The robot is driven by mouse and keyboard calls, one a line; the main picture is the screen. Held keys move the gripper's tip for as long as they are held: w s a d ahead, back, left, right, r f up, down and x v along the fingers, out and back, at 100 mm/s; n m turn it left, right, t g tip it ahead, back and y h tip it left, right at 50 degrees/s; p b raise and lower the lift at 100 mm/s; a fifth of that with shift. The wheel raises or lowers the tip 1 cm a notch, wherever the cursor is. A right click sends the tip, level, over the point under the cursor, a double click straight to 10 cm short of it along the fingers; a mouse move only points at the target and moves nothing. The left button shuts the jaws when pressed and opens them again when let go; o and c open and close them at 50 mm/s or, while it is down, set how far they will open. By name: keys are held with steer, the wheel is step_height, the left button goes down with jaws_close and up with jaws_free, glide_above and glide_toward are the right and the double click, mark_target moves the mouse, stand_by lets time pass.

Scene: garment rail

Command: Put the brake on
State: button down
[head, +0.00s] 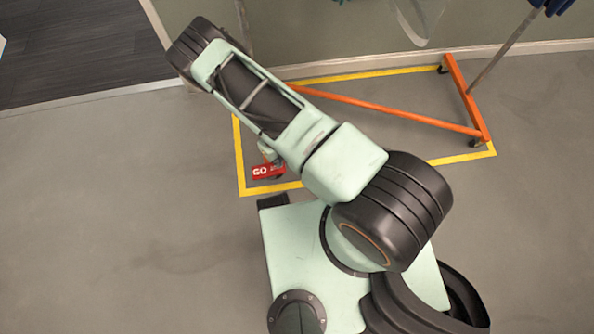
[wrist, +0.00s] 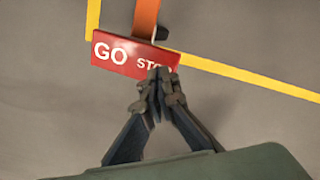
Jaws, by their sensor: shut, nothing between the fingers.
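The brake pedal is a red plate (wrist: 130,55) with white GO on its left and smaller STOP lettering on its right; it also shows in the head view (head: 268,171). It sits at the near end of an orange bar (wrist: 146,18) of the garment rail's base (head: 390,112). My gripper (wrist: 162,74) is shut and empty. Its fingertips overlap the STOP end's lower edge and cover part of the lettering. I cannot tell whether they touch the plate. In the head view my arm hides most of the gripper.
Yellow floor tape (head: 239,155) outlines the rail's bay. A dark caster (wrist: 161,33) shows beside the plate. The rail's far corner has another caster (head: 443,69). A wall (head: 330,35) stands behind. The grey floor (head: 110,210) to the left is clear.

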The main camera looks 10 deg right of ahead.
steer(key=shift+f+b, duration=1.3)
steer(key=shift+f, duration=0.35)
stand_by(0.6)
steer(key=shift+r, duration=0.1)
steer(key=shift+r+p, duration=2.8)
steer(key=shift+r, duration=0.7)
